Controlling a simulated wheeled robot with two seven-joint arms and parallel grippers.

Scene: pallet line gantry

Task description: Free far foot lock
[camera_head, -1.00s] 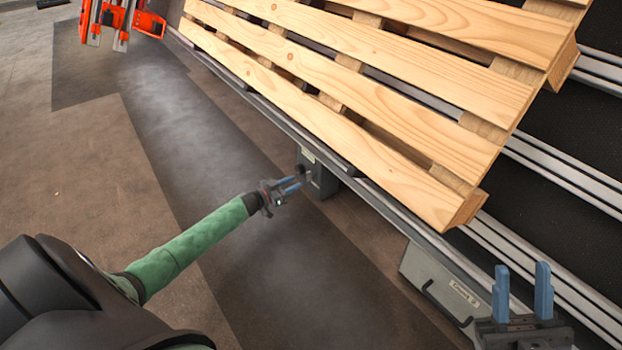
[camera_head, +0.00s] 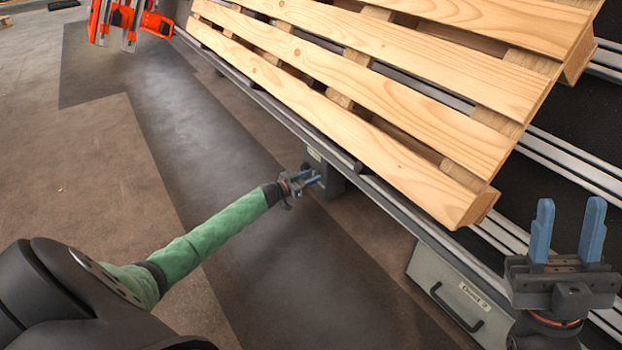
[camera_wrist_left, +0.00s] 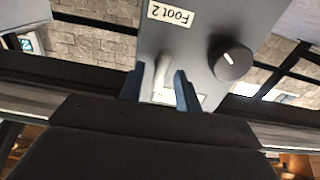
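The foot lock box (camera_head: 325,176) is a grey box under the near rail of the conveyor. In the left wrist view its grey face (camera_wrist_left: 200,28) carries a "Foot 2" label (camera_wrist_left: 171,15), a round black knob (camera_wrist_left: 231,60) with a white mark, and a light grey lever (camera_wrist_left: 162,70). My left gripper (camera_head: 316,181) is at the box, its blue fingers pointing at the face. In the wrist view the fingers (camera_wrist_left: 160,80) are apart, with the lever between them; I cannot tell whether they touch it. My right gripper (camera_head: 567,222) is open and empty, fingers up, at the right.
A wooden pallet (camera_head: 390,105) lies on the conveyor above the box, behind a dark rail (camera_head: 385,195). A second grey box (camera_head: 440,285) with a black handle and label is at lower right. An orange device (camera_head: 130,20) is at upper left. The floor at left is clear.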

